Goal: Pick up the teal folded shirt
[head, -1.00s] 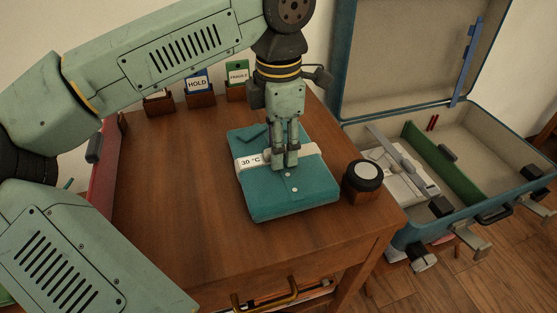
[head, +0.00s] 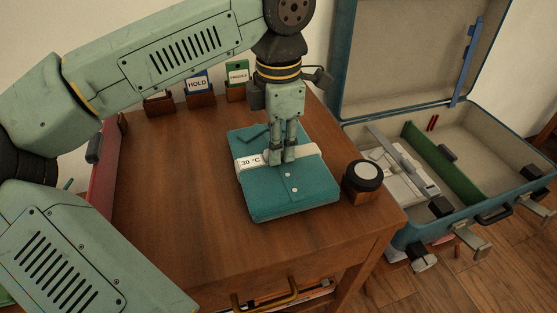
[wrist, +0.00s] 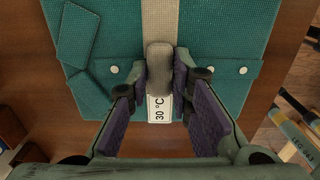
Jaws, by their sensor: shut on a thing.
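The teal folded shirt (head: 290,192) lies flat on the wooden desk, with a pale band around it and a white "30 °C" label (head: 249,162). My gripper (head: 279,160) points straight down at the band. In the wrist view the shirt (wrist: 215,35) fills the top, and my gripper (wrist: 165,75) is shut on a raised grey tab (wrist: 159,56) on the shirt's band. The label (wrist: 159,108) shows between the fingers. The exact contact is partly hidden by the fingers. I see no clear gap under the shirt.
A round black-rimmed, white-topped item on a wooden block (head: 363,177) stands close to the shirt's right. An open blue suitcase (head: 400,235) with a green divider (head: 436,152) is at right. Cards in wooden holders (head: 200,98) line the desk's back.

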